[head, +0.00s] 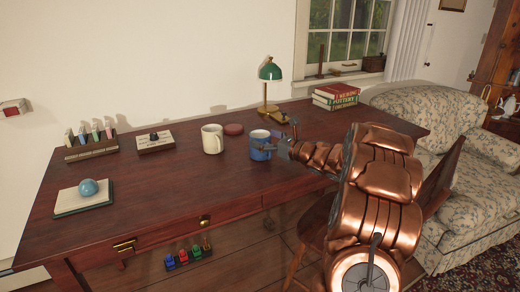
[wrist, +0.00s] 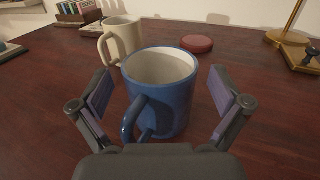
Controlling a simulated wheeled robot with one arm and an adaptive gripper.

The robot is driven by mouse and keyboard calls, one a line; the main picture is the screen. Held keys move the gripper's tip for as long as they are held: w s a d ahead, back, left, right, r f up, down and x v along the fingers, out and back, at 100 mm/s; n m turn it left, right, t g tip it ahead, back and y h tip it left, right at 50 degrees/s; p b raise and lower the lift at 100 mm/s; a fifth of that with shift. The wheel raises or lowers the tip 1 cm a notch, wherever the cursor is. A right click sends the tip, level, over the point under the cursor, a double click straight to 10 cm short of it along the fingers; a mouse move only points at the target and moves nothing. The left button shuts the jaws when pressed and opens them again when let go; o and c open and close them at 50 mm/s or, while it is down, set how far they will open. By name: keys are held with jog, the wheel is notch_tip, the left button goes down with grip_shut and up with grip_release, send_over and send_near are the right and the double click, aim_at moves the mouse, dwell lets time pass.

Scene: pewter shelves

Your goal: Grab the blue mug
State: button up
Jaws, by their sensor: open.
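The blue mug (head: 259,146) stands upright on the dark red-brown desk (head: 180,172). In the wrist view the blue mug (wrist: 165,92) is close and central, with its pale inside showing and its handle toward me at the lower left. My gripper (wrist: 167,92) is open, with one finger on each side of the mug and visible gaps between the fingers and its wall. In the head view my gripper (head: 270,145) reaches the mug from the right; its fingers partly overlap the mug there.
A cream mug (head: 212,139) stands just left of the blue mug. A round red object (head: 233,129) and a green lamp (head: 270,72) are behind. Books (head: 336,96) lie at the back right. A wooden chair (head: 312,222) stands in front.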

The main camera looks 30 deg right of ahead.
jog(key=shift+c, duration=0.4)
jog(key=c, duration=1.4)
